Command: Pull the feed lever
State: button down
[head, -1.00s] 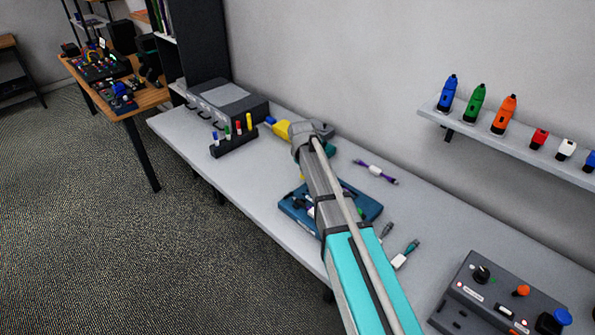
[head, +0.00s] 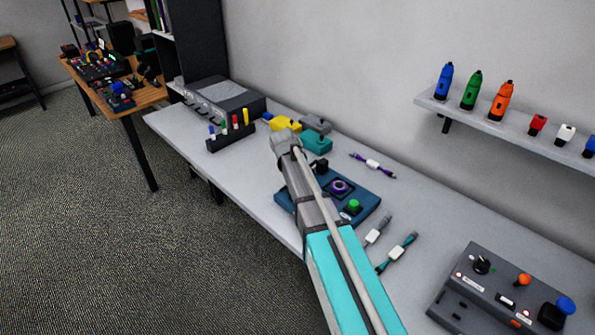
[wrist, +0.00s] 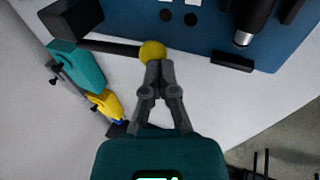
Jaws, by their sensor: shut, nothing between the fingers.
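The feed lever appears in the wrist view as a dark rod with a yellow ball knob (wrist: 152,51). The rod runs from a black block (wrist: 72,18) at the edge of a blue panel (wrist: 205,38). My gripper (wrist: 157,68) is shut and empty, with its fingertips right at the ball's near side. I cannot tell if they touch it. In the head view the blue panel (head: 368,190) lies on the grey bench, with a purple ring and a green button on top. My arm hides the yellow knob and the gripper there.
A teal device (head: 317,144) and a yellow one (head: 286,125) lie behind the panel. Loose cables (head: 373,164) lie to its right. A marker rack (head: 231,138) stands at left and a grey control box (head: 505,290) at right front. A wall shelf (head: 510,125) holds several coloured items.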

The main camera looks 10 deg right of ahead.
jog(key=shift+s+d, duration=0.1)
jog(key=shift+d, duration=0.1)
dwell(0.4)
jog(key=shift+r, duration=0.15)
jog(key=p+v, duration=0.4)
jog(key=shift+a, duration=0.2)
jog(key=a+p+v, duration=0.1)
jog(key=p+v, duration=0.7)
jog(key=v, duration=0.1)
jog(key=shift+s, duration=0.4)
jog(key=shift+a, duration=0.1)
dwell(0.7)
jog(key=s+d+f+m+g+y, duration=0.1)
jog(key=s+d+m+g, duration=0.1)
jog(key=s, duration=0.9)
jog(key=s+d+f+m+g+y, duration=0.1)
jog(key=s+m, duration=0.4)
jog(key=s, duration=0.6)
jog(key=shift+s+d+f+g+y+b, duration=0.15)
jog(key=shift+d+f+g+y+b, duration=0.3)
jog(key=shift+d, duration=0.5)
